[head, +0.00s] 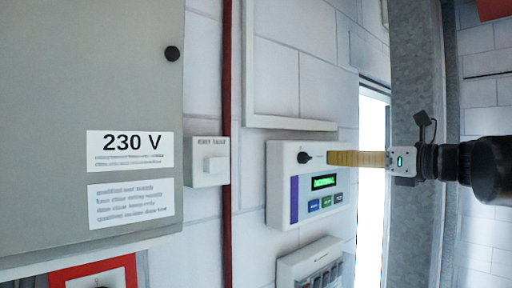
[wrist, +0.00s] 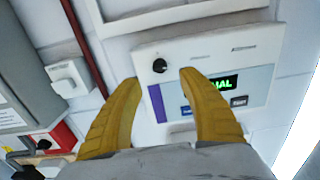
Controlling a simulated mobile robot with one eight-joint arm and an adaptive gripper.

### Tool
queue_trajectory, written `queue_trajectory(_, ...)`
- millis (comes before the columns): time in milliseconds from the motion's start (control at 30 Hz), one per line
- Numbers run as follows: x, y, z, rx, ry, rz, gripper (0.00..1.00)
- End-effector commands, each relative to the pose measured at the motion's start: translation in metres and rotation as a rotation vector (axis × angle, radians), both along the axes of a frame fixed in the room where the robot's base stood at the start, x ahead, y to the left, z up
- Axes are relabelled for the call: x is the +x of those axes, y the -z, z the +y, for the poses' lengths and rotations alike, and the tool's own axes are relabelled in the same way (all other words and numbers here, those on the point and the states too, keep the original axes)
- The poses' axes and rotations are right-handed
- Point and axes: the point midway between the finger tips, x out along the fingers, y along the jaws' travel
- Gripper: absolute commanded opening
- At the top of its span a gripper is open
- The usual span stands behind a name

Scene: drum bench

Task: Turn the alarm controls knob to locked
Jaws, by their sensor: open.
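The alarm panel (head: 312,185) is a white wall box with a purple stripe, a lit green display and several buttons. Its small black knob (head: 304,157) sits at the upper left of the panel's face. The knob also shows in the wrist view (wrist: 159,66), between and beyond my fingertips. The knob's pointer direction is too small to tell. My gripper (wrist: 158,78) has yellow fingers, spread open and empty. In the head view my gripper (head: 345,158) reaches in from the right, with its tips close to the knob. I cannot tell whether they touch the panel.
A grey cabinet (head: 85,60) marked 230 V stands at the left. A small white key box (head: 208,162) and a dark red pipe (head: 227,90) lie between it and the panel. Below is another white switch box (head: 312,262). A grey metal post (head: 415,70) stands at the right.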

Motion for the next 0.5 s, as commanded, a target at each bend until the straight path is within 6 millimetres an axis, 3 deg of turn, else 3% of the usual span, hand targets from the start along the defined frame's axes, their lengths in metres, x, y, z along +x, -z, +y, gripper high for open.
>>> queue_trajectory(300, 0.049, -0.001, 0.038, -0.004, -0.005, 0.0, 0.48)
queue_trajectory(500, 0.072, 0.0, 0.054, -0.004, -0.003, -0.001, 0.48)
